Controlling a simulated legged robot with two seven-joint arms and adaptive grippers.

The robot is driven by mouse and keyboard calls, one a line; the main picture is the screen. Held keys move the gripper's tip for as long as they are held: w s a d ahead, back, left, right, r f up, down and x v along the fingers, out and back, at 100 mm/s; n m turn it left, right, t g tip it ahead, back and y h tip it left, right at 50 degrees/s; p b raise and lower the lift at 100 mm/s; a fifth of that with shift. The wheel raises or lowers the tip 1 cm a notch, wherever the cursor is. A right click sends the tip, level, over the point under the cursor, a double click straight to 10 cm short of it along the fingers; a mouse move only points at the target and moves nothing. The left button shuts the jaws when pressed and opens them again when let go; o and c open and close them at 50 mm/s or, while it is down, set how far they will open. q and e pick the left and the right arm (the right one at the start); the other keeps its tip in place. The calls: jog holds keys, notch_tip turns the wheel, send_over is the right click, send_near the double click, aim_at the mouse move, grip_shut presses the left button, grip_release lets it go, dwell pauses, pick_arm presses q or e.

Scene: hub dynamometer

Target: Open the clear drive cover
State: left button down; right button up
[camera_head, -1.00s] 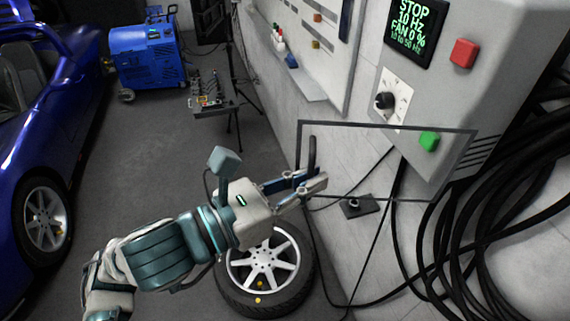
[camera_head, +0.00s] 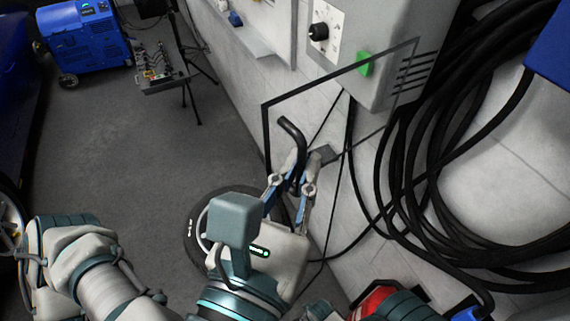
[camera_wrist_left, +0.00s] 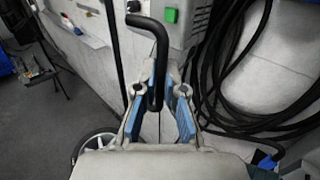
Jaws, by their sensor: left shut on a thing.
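The clear drive cover (camera_head: 340,74) is a see-through panel with a thin dark frame, standing in front of the grey control box and wall. Its black bar handle (camera_head: 293,130) is on the left part of the panel. My left gripper (camera_head: 291,183) is shut on the handle's lower part. In the left wrist view the black handle (camera_wrist_left: 158,50) runs down between the blue-padded fingers (camera_wrist_left: 159,98). My right gripper cannot be made out; only part of an arm shows at the bottom edge.
The grey control box (camera_head: 395,60) has a black knob (camera_head: 318,32) and a green button (camera_head: 364,64). Thick black cables (camera_head: 430,170) hang at the right. A wheel (camera_head: 196,225) is partly hidden behind my left gripper.

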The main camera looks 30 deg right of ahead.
dwell(0.3)
pick_arm(q)
jog(key=c, duration=1.2)
grip_release()
jog(key=shift+w+d, duration=0.1)
jog(key=shift+c, duration=0.2)
jog(key=shift+d, duration=0.25)
jog(key=v, duration=1.2)
jog(key=shift+w+d, duration=0.1)
